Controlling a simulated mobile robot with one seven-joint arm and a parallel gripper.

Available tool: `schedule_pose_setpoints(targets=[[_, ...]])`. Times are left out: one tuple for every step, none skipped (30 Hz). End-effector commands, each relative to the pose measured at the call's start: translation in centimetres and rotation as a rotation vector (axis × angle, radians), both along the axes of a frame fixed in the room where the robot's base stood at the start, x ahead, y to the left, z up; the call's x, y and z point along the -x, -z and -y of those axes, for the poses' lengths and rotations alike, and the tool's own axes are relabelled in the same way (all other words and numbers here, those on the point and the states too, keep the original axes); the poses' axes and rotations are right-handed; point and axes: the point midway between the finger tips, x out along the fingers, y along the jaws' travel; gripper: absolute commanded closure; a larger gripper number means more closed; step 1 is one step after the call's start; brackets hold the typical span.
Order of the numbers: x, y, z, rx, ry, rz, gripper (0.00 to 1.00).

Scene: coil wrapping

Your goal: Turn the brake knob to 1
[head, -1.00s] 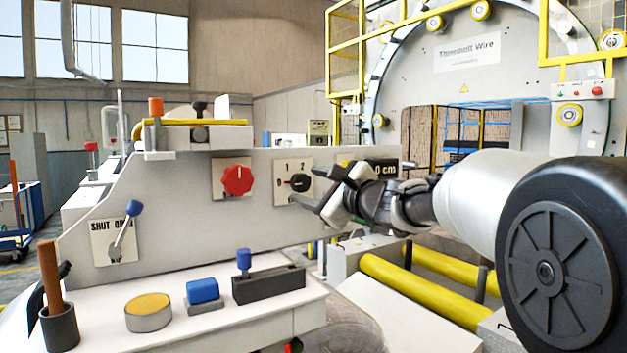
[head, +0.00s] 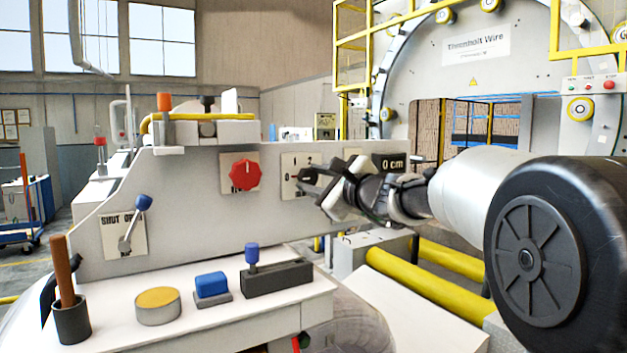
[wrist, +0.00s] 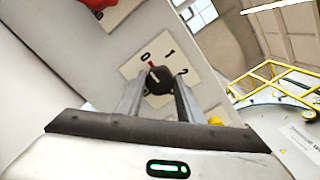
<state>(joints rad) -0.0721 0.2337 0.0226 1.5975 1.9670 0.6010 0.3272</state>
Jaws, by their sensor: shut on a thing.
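A black rotary knob (wrist: 158,82) sits on a white plate (wrist: 133,68) marked 0, 1 and 2. Its red mark points up-left in the wrist view, close to the 0. My gripper (wrist: 158,98) is shut on this knob, one finger on each side. In the head view my gripper (head: 312,181) reaches the plate (head: 290,161) from the right and hides most of the knob and its numbers. No brake lettering is legible on the plate.
A red knob (head: 240,173) is on the panel (head: 200,205) left of the black one. A blue-tipped lever (head: 134,222) stands farther left. Several controls, including a yellow button (head: 158,302), lie on the ledge below.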

Motion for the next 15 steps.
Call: schedule_pose_setpoints(targets=[[0.0,0.09,0.02,-0.008,0.0,-0.006,0.89],[0.0,0.1,0.02,-0.015,0.0,-0.011,0.89],[0.0,0.11,0.03,-0.028,0.0,-0.019,0.89],[-0.01,0.13,0.04,-0.038,0.001,-0.026,0.89],[-0.01,0.15,0.07,-0.051,0.001,-0.035,0.89],[-0.02,0.16,0.1,-0.068,0.001,-0.048,0.89],[-0.02,0.18,0.11,-0.085,0.001,-0.058,0.89],[-0.02,0.19,0.11,-0.101,0.002,-0.07,0.89],[-0.02,0.21,0.09,-0.126,0.001,-0.085,0.89],[-0.02,0.21,0.07,-0.146,0.001,-0.099,0.89],[-0.01,0.22,0.05,-0.166,0.001,-0.113,0.89],[-0.01,0.23,0.06,-0.195,0.001,-0.133,0.89],[-0.02,0.23,0.08,-0.217,0.001,-0.149,0.89],[-0.03,0.24,0.1,-0.241,0.002,-0.164,0.89],[-0.03,0.24,0.12,-0.272,0.002,-0.185,0.89]])
